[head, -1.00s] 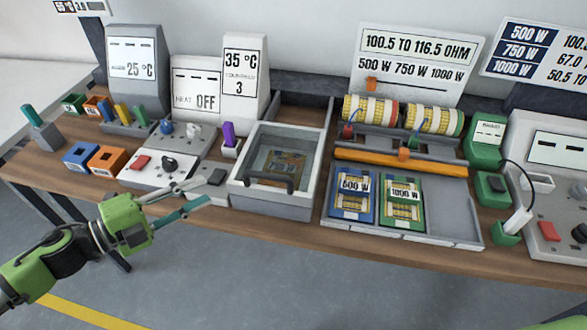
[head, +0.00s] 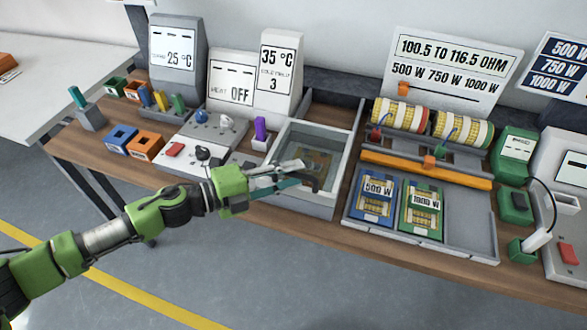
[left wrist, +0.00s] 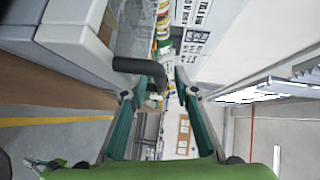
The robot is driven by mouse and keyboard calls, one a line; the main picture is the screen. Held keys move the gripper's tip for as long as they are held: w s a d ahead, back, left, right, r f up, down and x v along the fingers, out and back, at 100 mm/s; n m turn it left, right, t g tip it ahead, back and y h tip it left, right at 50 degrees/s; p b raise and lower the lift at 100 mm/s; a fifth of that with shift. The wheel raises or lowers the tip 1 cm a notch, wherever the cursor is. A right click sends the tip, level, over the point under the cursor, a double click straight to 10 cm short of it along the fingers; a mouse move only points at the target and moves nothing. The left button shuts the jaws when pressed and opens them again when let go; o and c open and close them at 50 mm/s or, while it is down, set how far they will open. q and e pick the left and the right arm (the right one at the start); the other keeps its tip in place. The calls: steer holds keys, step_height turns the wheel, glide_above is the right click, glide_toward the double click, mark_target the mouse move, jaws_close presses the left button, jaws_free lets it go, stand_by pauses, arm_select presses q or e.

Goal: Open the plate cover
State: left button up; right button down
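In the left wrist view the dark bent handle (left wrist: 142,67) reaches toward the gap between the teal fingertips (left wrist: 158,88). Contact cannot be told. My right gripper is not in view.
A tray to the right holds a blue 500 W plate (head: 375,198) and a green 1000 W plate (head: 421,212). A knob panel (head: 190,165) lies left of the box, and a purple-topped holder (head: 260,134) stands close beside it. The floor in front is free.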

arm_select(q)
steer(key=shift+w+d+f, duration=0.1)
steer(key=shift+w+d, duration=0.15)
steer(key=shift+d, duration=0.2)
